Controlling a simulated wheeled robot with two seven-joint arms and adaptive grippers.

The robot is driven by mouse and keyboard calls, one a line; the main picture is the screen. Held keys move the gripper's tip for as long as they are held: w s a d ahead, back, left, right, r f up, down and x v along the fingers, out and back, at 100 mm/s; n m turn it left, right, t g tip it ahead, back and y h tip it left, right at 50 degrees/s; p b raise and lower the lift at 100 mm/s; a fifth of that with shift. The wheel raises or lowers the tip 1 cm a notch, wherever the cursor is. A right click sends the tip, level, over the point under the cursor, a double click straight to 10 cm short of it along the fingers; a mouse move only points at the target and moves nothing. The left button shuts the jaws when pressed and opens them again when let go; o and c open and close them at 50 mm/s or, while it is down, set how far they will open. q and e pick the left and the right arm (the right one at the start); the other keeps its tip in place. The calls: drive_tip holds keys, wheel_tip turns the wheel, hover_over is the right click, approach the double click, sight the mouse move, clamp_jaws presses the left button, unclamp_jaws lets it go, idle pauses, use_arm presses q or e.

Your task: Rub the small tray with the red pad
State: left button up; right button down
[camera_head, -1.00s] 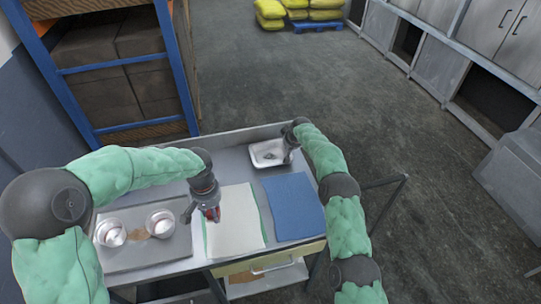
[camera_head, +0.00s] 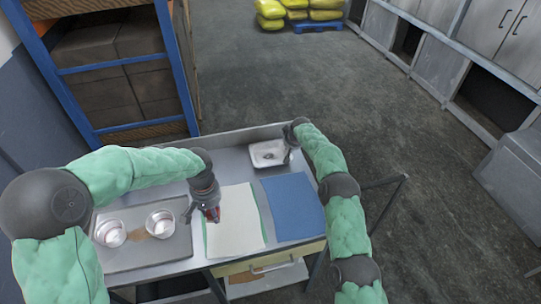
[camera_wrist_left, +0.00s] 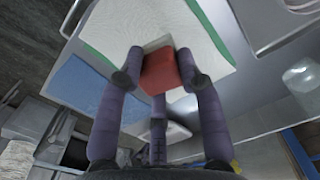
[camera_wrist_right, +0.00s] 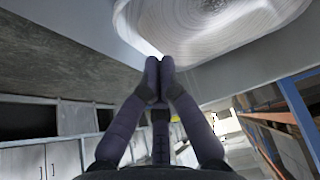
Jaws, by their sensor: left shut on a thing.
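The small tray (camera_head: 268,145), shallow, pale and with rounded corners, sits at the back of the table in the head view. Its swirled metal surface (camera_wrist_right: 200,25) fills the top of the right wrist view. My right gripper (camera_head: 290,155) is at the tray's right side. Its fingertips (camera_wrist_right: 159,68) are together near the tray's edge; I cannot tell whether they touch it. My left gripper (camera_head: 211,215) is shut on the red pad (camera_wrist_left: 162,70), a small red block with a pale layer on its far side. It is over the white, green-edged cloth, left of and nearer than the tray.
The white cloth (camera_head: 235,230) and a blue cloth (camera_head: 294,205) lie side by side on the table (camera_head: 228,165). At the left, a grey tray (camera_head: 125,261) holds two metal cups (camera_head: 111,233) and a brown patch. Bare tabletop lies between the cloths and the small tray.

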use_arm(q)
drive_tip(key=shift+f+b, duration=0.55)
use_arm(e)
drive_tip(key=shift+f, duration=0.55)
